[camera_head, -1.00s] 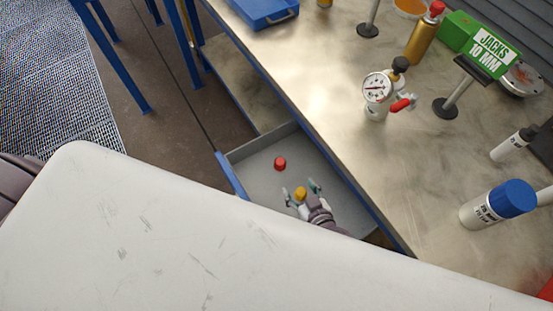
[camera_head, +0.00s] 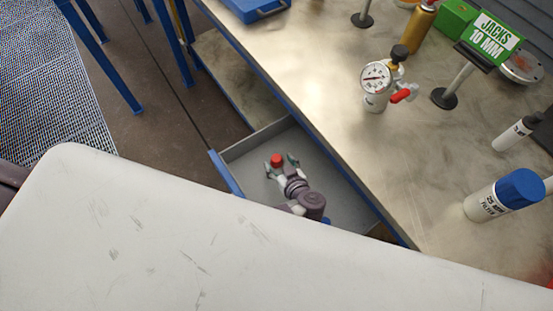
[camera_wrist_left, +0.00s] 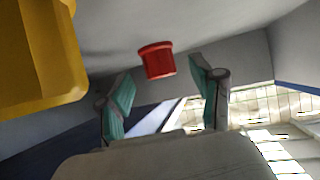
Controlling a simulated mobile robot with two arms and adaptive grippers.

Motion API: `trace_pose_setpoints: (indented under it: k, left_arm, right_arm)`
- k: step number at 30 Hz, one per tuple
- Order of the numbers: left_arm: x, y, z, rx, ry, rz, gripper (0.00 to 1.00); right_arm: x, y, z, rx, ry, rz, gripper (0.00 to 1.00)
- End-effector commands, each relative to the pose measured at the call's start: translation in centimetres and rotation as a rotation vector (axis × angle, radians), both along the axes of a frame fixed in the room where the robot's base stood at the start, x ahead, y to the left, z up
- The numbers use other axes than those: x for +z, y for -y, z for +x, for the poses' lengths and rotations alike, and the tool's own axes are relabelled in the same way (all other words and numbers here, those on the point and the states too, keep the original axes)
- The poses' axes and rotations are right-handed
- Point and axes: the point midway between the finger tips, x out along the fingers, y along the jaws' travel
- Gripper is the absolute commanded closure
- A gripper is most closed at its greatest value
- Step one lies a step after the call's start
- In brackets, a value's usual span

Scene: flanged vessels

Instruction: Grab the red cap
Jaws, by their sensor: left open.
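The red cap (camera_head: 277,160) lies in the open grey drawer (camera_head: 247,146) under the bench. My left gripper (camera_head: 280,166) is inside the drawer with its fingers spread on either side of the cap in the head view. In the left wrist view the red cap (camera_wrist_left: 157,60) shows just beyond and between the two green-padded fingertips (camera_wrist_left: 163,85). The gripper is open, and I see no finger contact with the cap. A yellow cap (camera_wrist_left: 40,55) fills the left of the wrist view; in the head view my arm hides it. My right gripper is not in view.
The drawer has a blue front (camera_head: 226,173) and low walls around my gripper. The metal bench top (camera_head: 330,80) overhangs to the right, holding a gauge (camera_head: 376,78), a blue-capped filter can (camera_head: 505,195) and a green box (camera_head: 459,19).

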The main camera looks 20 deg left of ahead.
Motion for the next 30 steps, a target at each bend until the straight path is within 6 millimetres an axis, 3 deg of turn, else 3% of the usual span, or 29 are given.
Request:
trace_pose_setpoints:
  k: [5, 14, 23, 30]
  left_arm:
    - [-1.2, -1.5, 1.6, -0.002, 0.001, 0.002, 0.34]
    - [-1.4, -1.7, 1.8, -0.001, -0.002, -0.001, 0.36]
    - [-1.4, -1.7, 1.8, -0.001, -0.001, 0.0, 0.85]
    - [-1.3, -1.7, 1.8, -0.001, -0.001, 0.0, 0.85]
  right_arm:
    - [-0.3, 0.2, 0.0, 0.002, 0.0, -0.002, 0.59]
    - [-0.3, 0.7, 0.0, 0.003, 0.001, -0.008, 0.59]
    - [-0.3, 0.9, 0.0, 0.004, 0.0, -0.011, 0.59]
    - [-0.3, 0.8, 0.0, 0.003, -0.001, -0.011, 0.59]
